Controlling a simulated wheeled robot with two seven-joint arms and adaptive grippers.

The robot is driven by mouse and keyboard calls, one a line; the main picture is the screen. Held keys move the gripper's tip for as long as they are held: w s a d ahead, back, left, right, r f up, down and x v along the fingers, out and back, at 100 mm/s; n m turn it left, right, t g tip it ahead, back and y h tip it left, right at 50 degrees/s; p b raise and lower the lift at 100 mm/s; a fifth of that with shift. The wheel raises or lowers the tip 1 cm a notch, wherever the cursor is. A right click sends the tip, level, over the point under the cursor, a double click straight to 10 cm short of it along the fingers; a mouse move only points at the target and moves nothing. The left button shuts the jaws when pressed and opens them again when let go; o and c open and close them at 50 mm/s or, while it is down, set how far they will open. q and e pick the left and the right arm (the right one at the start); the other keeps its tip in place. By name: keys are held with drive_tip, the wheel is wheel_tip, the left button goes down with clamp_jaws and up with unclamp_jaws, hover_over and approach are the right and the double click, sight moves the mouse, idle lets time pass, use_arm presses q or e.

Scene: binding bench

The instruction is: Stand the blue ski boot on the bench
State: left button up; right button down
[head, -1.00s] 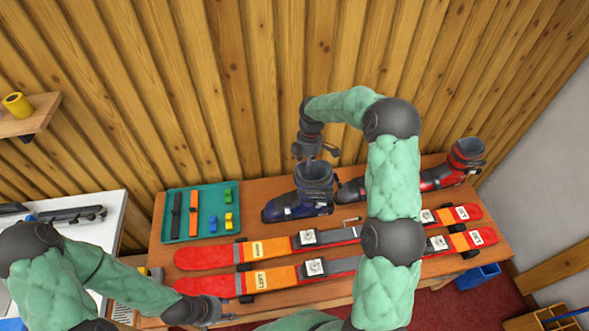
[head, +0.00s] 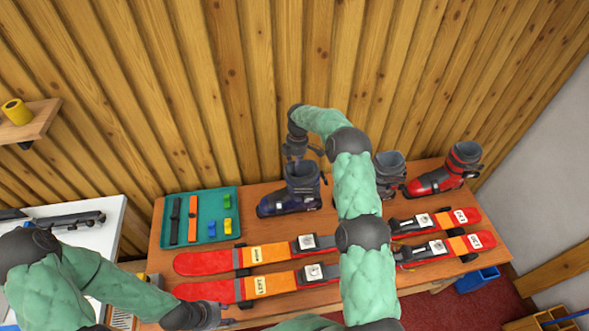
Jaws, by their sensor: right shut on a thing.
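The blue ski boot (head: 285,202) stands upright, toe to the left, near the back of the wooden bench (head: 160,235). I cannot tell whether its sole touches the bench top. My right gripper (head: 302,164) reaches down from above and is shut on the upper cuff of the blue boot; its fingertips are partly hidden there. My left gripper (head: 222,311) is low at the bench's front edge, away from the boot, and its fingers are too small to read.
A teal tray (head: 201,238) with straps and small blocks lies left of the boot. Two red-orange skis (head: 205,262) lie in front. A dark grey boot (head: 391,166), partly behind my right arm, and a red boot (head: 430,183) stand to the right.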

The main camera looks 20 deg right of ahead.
drive_tip(key=shift+w+f, duration=0.25)
drive_tip(key=shift+f, duration=0.65)
drive_tip(key=shift+w+f, duration=0.2)
drive_tip(key=shift+f, duration=0.85)
drive_tip(key=c, duration=1)
unclamp_jaws()
drive_tip(key=shift+s+f, duration=0.1)
wheel_tip(320, 180, up, 12)
drive_tip(key=d, duration=0.1)
drive_tip(key=shift+w, duration=0.3)
